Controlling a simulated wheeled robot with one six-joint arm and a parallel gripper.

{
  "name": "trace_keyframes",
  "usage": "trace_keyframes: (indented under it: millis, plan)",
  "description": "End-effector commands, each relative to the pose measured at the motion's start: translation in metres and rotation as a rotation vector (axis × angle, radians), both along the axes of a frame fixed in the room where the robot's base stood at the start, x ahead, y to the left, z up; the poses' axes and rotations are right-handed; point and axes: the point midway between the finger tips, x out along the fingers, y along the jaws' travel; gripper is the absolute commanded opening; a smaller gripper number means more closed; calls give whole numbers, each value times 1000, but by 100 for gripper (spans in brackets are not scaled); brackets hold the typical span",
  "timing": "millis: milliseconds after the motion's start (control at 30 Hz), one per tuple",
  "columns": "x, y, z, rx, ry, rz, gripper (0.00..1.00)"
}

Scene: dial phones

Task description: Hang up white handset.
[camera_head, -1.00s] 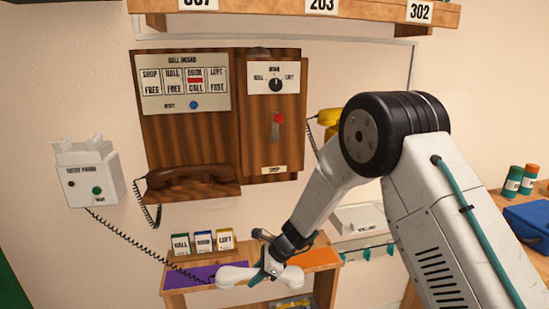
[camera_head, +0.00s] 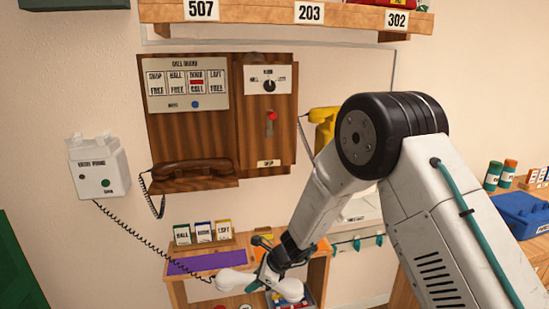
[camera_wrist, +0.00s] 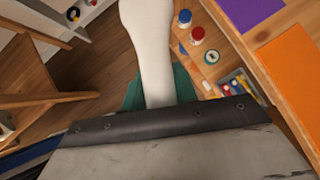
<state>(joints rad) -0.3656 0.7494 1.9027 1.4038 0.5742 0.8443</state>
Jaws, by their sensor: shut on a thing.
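The white handset (camera_head: 236,283) is held in my gripper (camera_head: 266,279), in front of the small wooden shelf. In the wrist view the handset (camera_wrist: 148,45) runs up from between the teal fingers (camera_wrist: 160,88), which are shut on its middle. A dark coiled cord runs from it to the white entry phone (camera_head: 97,168) on the wall at left. The entry phone's cradle prongs at its top are empty. Part of the handset is hidden behind my gripper.
A brown handset (camera_head: 193,172) rests on the wooden call board (camera_head: 190,130). A yellow phone (camera_head: 323,128) is partly behind my arm. The small shelf holds labelled cards (camera_head: 203,233) and a purple mat (camera_head: 206,261). Bare wall lies between the entry phone and the shelf.

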Motion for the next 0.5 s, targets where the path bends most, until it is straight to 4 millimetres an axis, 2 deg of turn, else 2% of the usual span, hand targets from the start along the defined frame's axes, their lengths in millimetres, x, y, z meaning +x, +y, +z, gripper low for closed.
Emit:
trace_keyframes:
  millis: [167, 267, 367, 500]
  plan:
    - [12, -33, 15, 1, -3, -190, 0]
    - [21, -61, 28, 1, -4, -319, 0]
    - [31, -94, 46, 1, -5, -456, 0]
    - [42, -152, 77, 2, -7, -673, 0]
